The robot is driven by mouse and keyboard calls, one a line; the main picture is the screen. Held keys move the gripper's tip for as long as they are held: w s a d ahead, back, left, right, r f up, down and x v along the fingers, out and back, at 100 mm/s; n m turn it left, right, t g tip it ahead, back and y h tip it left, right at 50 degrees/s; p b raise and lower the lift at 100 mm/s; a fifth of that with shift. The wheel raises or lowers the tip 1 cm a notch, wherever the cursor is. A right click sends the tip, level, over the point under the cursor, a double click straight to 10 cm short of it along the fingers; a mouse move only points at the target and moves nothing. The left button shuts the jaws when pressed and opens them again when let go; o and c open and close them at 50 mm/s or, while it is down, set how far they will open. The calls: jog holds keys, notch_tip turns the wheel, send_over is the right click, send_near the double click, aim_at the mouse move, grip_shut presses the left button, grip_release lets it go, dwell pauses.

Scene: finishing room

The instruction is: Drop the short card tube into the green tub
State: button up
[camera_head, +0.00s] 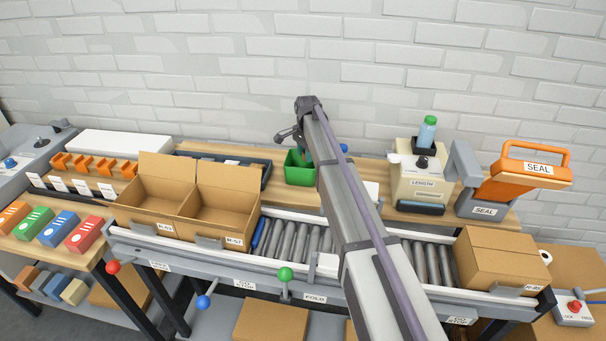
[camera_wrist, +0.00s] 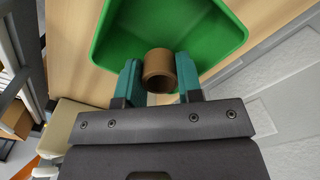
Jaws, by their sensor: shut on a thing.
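The short card tube (camera_wrist: 158,62) is a brown hollow cylinder, seen in the wrist view between the two teal fingers of my gripper (camera_wrist: 160,82). My gripper is shut on it. The green tub (camera_wrist: 215,50) lies behind the tube in the wrist view, and the tube overlaps the tub's open inside. I cannot tell exactly how high the tube is above the tub's floor. In the head view the green tub (camera_head: 300,174) stands on the wooden bench at the back, beside my arm. There the tube is hidden and my gripper is mostly hidden by my arm.
Two open cardboard boxes (camera_head: 165,205) sit left on the roller conveyor (camera_head: 290,240). A closed carton (camera_head: 500,258) is at its right end. The cream LENGTH machine (camera_head: 420,180) and orange SEAL tool (camera_head: 525,180) stand right of my arm. A brick wall (camera_head: 250,60) closes off the back.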

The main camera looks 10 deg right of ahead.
jog(key=o, duration=1)
jog(key=shift+c, duration=0.2)
notch_tip(320, 180, up, 11)
jog(key=p, duration=1)
jog(key=shift+p, duration=0.4)
jog(key=shift+w+a+f, duration=0.1)
jog(key=s+n, duration=1.2)
jog(key=s, duration=2.8)
jog(key=shift+f+n+b, duration=0.3)
jog(key=shift+n, duration=0.1)
